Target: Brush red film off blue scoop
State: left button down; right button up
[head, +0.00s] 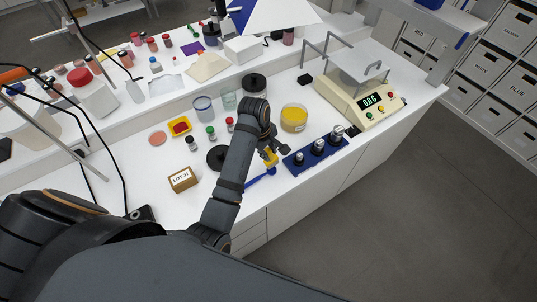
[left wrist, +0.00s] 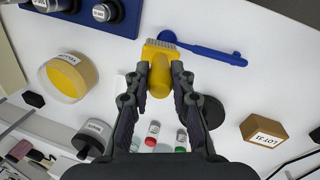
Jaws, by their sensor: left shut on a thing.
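The blue scoop (head: 262,176) lies on the white bench; its long handle (left wrist: 222,56) shows in the left wrist view. Its bowl end is partly behind the brush, and I cannot make out red film on it. My left gripper (left wrist: 160,80) is shut on the yellow brush (left wrist: 160,90). The pale bristles (left wrist: 161,44) point at the scoop's bowl end, very close to it; I cannot tell whether they touch. In the head view, the left gripper (head: 268,150) is partly hidden by my own arm, with the brush (head: 271,158) below it. My right gripper is not in view.
A blue block with metal weights (head: 316,153) stands right of the scoop. A jar of yellow powder (head: 293,118) and a balance (head: 362,105) stand behind. A black disc (head: 216,158) and a labelled brown box (head: 183,179) are left. The bench's front edge is near the scoop.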

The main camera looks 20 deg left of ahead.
pick_arm(q)
jog(key=shift+w+d+v, duration=0.1)
jog(key=shift+w+v, duration=0.05)
jog(key=shift+v, duration=0.85)
jog(key=shift+w+d+v, duration=0.15)
jog(key=shift+w+v, duration=0.05)
jog(key=shift+v, duration=0.75)
